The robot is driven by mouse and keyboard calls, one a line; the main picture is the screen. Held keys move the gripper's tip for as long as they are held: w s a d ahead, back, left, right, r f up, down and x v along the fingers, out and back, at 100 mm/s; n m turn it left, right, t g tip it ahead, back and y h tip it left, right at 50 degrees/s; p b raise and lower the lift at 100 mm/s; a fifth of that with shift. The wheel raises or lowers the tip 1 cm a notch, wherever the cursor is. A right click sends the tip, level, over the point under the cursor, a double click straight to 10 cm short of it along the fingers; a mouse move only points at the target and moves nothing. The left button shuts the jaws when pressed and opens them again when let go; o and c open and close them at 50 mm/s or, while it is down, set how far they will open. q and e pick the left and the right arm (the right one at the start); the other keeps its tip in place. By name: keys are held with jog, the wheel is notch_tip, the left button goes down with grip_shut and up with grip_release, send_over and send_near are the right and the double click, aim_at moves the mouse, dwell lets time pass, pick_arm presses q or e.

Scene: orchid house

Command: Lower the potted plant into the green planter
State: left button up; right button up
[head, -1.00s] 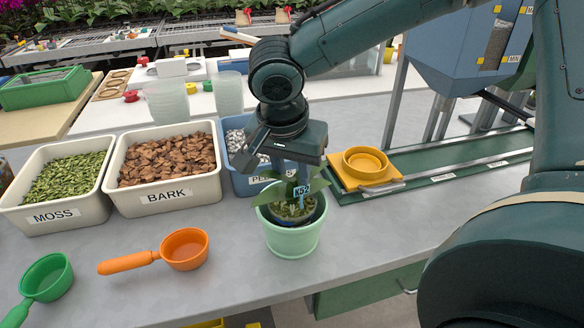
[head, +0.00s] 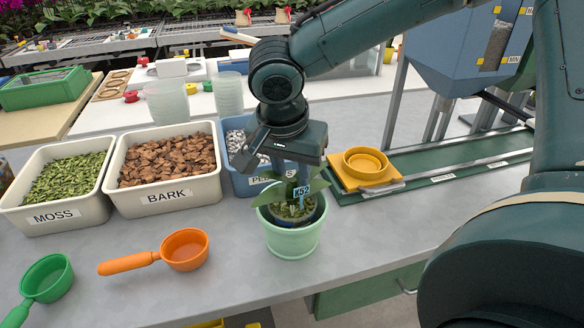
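The pale green planter (head: 291,240) stands upright on the grey bench. The potted plant (head: 292,209), with green leaves and a blue tag marked K52, sits inside the planter's rim; its lower part is hidden by the planter wall. My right gripper (head: 294,178) points down directly over the plant, at the leaves and tag. Its fingers are partly hidden by leaves, so I cannot tell whether they grip anything. My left gripper is not in view.
Bins of moss (head: 60,189) and bark (head: 165,170) and a blue bin (head: 240,180) stand behind and left. An orange scoop (head: 184,250) and green scoop (head: 47,277) lie in front. A yellow dish (head: 366,163) is right of the planter.

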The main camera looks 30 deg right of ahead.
jog(key=shift+r+p, duration=1)
jog(key=shift+r, duration=0.5)
notch_tip(320, 180, up, 4)
jog(key=p, duration=0.3)
jog(key=shift+r+p, duration=0.5)
jog(key=shift+p, duration=0.1)
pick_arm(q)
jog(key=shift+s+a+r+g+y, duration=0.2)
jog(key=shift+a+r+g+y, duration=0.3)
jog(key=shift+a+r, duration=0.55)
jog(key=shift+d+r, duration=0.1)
